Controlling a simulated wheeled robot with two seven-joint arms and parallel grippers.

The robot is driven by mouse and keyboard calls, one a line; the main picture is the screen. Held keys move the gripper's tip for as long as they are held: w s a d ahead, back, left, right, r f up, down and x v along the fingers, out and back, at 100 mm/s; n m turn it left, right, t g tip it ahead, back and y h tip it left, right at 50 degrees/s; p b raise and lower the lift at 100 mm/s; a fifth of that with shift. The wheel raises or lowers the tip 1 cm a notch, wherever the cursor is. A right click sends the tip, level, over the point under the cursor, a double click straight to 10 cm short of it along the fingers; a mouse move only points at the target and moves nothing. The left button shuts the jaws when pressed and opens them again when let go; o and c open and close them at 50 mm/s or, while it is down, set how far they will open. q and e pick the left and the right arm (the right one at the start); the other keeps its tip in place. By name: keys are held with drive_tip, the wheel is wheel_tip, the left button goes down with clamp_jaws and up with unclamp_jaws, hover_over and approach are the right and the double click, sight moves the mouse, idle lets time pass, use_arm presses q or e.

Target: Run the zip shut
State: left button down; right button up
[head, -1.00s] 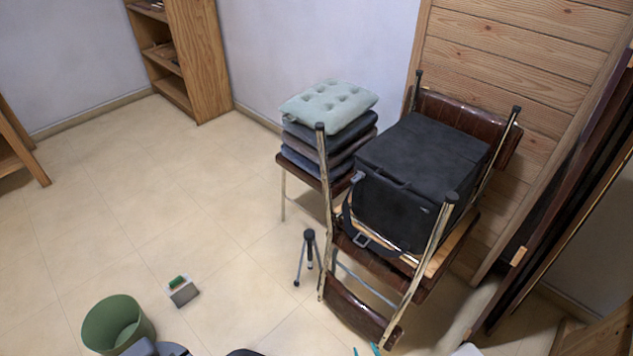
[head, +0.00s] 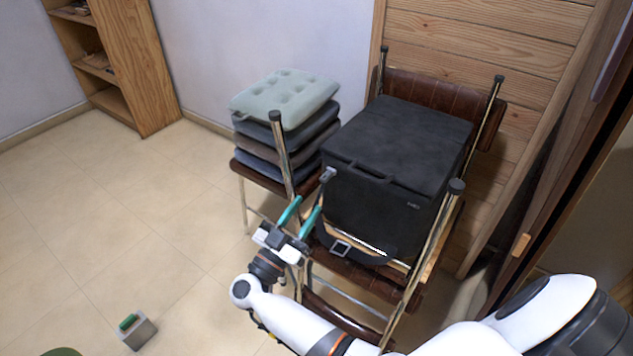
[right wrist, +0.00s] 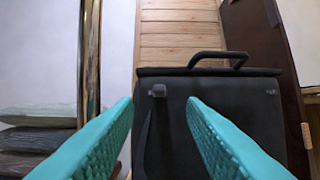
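A black box-shaped bag (head: 400,135) sits on a brown chair; it also shows in the right wrist view (right wrist: 240,110). A small grey tab (head: 327,174), possibly the zip pull, sits at the bag's left corner just below the lid edge; it shows in the right wrist view (right wrist: 158,91) too. I cannot tell how far the zip is open. My right gripper (head: 307,204), with teal fingers, is open and empty, in front of and below the tab. In the right wrist view the tab appears between the open fingers (right wrist: 160,102). My left gripper is out of view.
Chair posts (head: 281,150) and (head: 432,250) stand on both sides of the bag. A stack of cushions (head: 285,100) is on a chair to the left. The floor at left is largely clear.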

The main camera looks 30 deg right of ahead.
sight(328, 175)
drive_tip(key=x, duration=0.8)
drive_tip(key=shift+a, duration=0.15)
drive_tip(key=shift+c, duration=0.6)
clamp_jaws()
